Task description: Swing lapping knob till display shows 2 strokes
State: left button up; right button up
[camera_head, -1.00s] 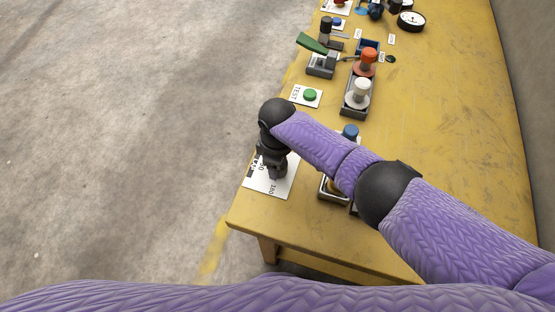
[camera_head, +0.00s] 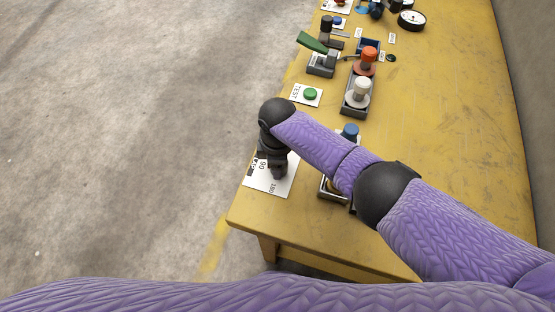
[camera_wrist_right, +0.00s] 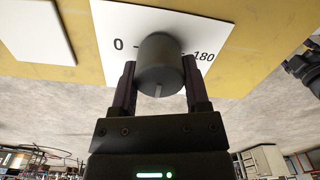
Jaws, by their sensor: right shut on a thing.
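The dark grey round knob (camera_wrist_right: 160,62) stands on a white plate marked 0 and 180 (camera_wrist_right: 110,28) in the right wrist view. A light line shows on the knob's side facing the camera. My right gripper (camera_wrist_right: 158,80) is shut on the knob, one finger on each side. In the head view the right gripper (camera_head: 277,168) is over the white plate (camera_head: 285,190) at the table's near left corner and hides most of the knob. The plate's 90 and 180 marks show there. No stroke display can be read. My left gripper is not in view.
A green button on a TEST card (camera_head: 310,94) sits just beyond the plate. A tray with red and white flanged spools (camera_head: 361,90) stands farther back. A blue-topped piece (camera_head: 350,131) is partly behind my right arm. The table's right side is clear.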

jog(key=o, duration=1.3)
notch_tip(320, 180, up, 9)
jog(key=p, duration=0.4)
jog(key=shift+p, duration=0.4)
jog(key=shift+r, duration=0.45)
